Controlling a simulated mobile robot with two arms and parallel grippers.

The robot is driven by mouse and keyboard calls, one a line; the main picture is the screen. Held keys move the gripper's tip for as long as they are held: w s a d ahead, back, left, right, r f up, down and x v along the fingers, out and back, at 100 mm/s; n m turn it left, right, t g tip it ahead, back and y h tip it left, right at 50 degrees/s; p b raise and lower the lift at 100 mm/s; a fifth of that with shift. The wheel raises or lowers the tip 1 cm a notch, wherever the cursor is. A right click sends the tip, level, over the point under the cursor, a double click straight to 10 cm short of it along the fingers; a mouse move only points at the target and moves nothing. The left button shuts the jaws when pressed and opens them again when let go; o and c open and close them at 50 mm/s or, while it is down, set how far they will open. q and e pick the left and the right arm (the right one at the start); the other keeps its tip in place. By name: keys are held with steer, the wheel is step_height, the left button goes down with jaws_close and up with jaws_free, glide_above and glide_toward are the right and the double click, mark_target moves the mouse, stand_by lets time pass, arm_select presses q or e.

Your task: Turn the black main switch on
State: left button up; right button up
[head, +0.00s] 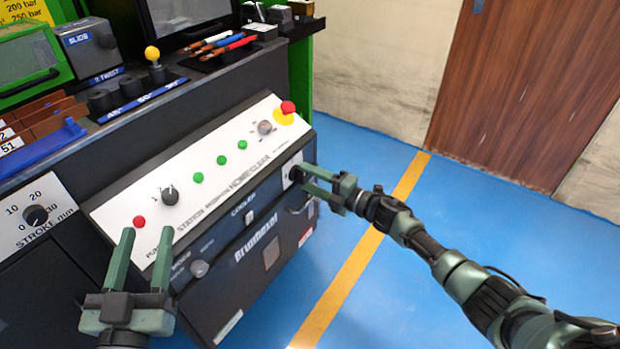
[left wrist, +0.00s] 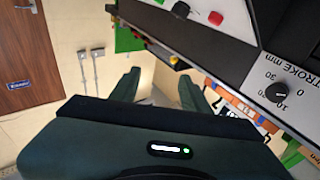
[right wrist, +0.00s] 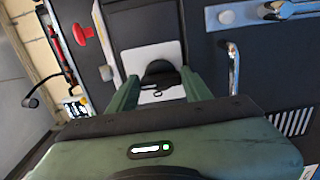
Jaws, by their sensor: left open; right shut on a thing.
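The black main switch (head: 296,173) is a round knob on a white plate at the right end of the console's dark front. It also shows in the right wrist view (right wrist: 160,72), on its white plate (right wrist: 172,52) between the fingers. My right gripper (head: 307,178) reaches in from the right and is shut on the switch. The fingers partly hide the knob, and I cannot read its marked position. My left gripper (head: 147,233) is open and empty in front of the console's left end. It also shows open in the left wrist view (left wrist: 159,76).
The sloped white panel (head: 210,185) carries a red emergency button (head: 288,107), several green buttons and a black selector (head: 170,195). A metal handle (right wrist: 233,70) stands out close to the right gripper's fingers. The blue floor (head: 500,250) on the right is clear.

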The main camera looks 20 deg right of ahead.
steer(key=o, duration=1.4)
steer(key=shift+c, duration=0.2)
arm_select(q)
step_height(320, 180, down, 8)
steer(key=a+g+y+p, duration=0.1)
steer(key=g, duration=0.3)
steer(key=shift+s+a+g+y+p, duration=0.15)
steer(key=shift+s+g+y+p, duration=0.15)
steer(key=shift+s+g+p, duration=0.15)
arm_select(e)
steer(key=v, duration=0.8)
